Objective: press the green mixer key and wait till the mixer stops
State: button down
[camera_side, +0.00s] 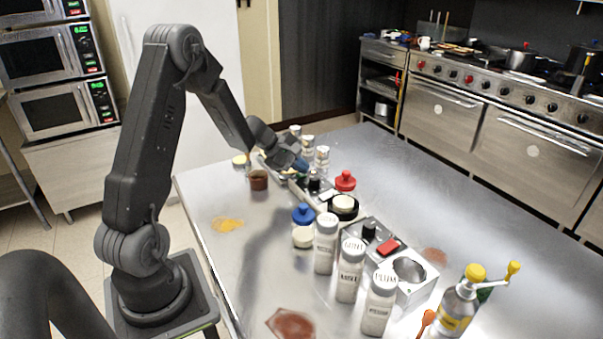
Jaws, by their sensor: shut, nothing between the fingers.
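My gripper (299,163) is at the far part of the steel table, low over a row of small grey units. Its fingers are shut with nothing between them; the tips are small and partly lost against the things behind. A grey unit with a black knob (314,184) sits just below and right of the gripper. A nearer grey unit has a black knob, a red key (388,247) and a round steel cup (409,269). I see no green key clearly; it may be hidden by the gripper. I cannot tell which unit is the mixer or whether it runs.
Several white labelled shakers (348,271) stand in front of the nearer unit. A blue-knobbed lid (303,214), a red lid (345,181) and a brown cup (258,180) are close by. The table's right back is clear.

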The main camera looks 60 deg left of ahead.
aim_at(301, 175)
jog(key=shift+r, duration=0.9)
jog(key=shift+r, duration=2.5)
